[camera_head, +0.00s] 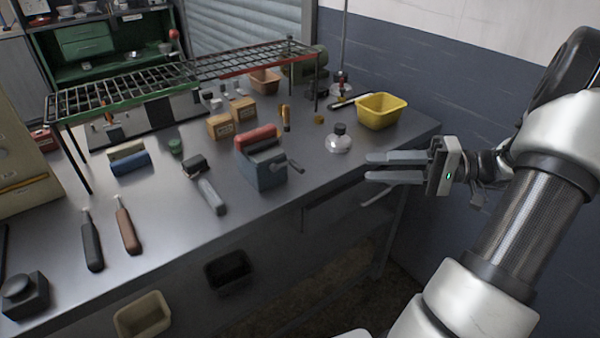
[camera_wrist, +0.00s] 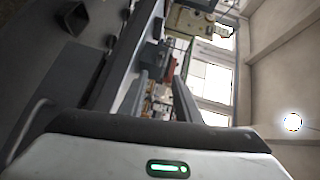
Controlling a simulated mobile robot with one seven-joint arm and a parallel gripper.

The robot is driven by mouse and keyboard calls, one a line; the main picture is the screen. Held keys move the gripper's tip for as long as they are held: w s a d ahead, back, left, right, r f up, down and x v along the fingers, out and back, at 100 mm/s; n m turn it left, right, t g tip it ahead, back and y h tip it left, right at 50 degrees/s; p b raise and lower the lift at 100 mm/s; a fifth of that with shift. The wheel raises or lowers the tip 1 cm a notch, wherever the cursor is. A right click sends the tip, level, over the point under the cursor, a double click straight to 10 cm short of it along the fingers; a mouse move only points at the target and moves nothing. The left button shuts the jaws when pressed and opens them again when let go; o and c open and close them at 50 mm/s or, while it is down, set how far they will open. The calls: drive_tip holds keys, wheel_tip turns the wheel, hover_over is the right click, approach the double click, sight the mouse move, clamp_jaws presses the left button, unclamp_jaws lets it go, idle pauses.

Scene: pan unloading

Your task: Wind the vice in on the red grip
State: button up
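The vice (camera_head: 265,174) is a blue-grey block near the front edge of the bench, in the middle of the head view. The red grip (camera_head: 257,136) is a rounded red bar lying along its top, at the jaws. I cannot tell whether both jaws touch it. The vice's handle (camera_head: 293,166) sticks out to the right. My gripper (camera_head: 367,168) is open and empty, right of the vice and well apart from it, fingers pointing left.
A flask (camera_head: 338,142) and a yellow bin (camera_head: 379,112) stand right of the vice. A hammer-like tool (camera_head: 211,196) lies to its left. A wire rack (camera_head: 130,88) spans the bench behind. Free air lies between my gripper and the handle.

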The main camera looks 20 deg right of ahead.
drive_tip(key=b, duration=0.2)
approach(299, 166)
drive_tip(key=x, duration=1)
drive_tip(key=shift+f, duration=0.35)
clamp_jaws()
drive_tip(key=shift+f+t, duration=0.1)
drive_tip(key=shift+t, duration=0.2)
